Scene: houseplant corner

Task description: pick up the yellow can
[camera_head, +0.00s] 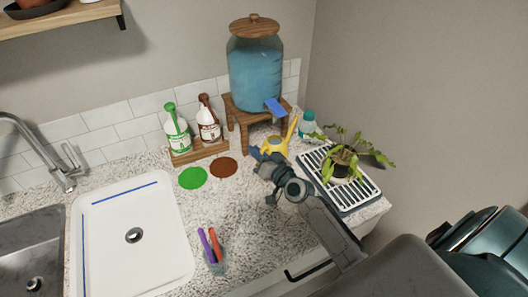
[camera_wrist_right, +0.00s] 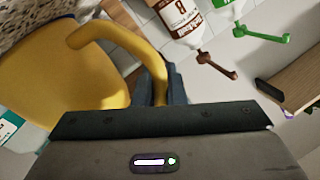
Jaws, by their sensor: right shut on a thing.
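The yellow can (camera_head: 276,146), a watering can with a spout and a curved handle, is in front of the wooden stand on the counter. My right gripper (camera_head: 268,160) is at its near side, shut on its handle. The gripper partly hides the can in the head view. In the right wrist view the can's body (camera_wrist_right: 60,75) fills the left side, and its handle curves down to the blue-grey fingers (camera_wrist_right: 165,88). I cannot tell whether the can touches the counter. My left gripper is not in view.
A water dispenser (camera_head: 255,70) with a blue tap stands close behind the can. A potted plant (camera_head: 343,163) on a ribbed tray (camera_head: 345,202) is to the right. Two bottles (camera_head: 177,135) (camera_head: 208,122) stand at the left.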

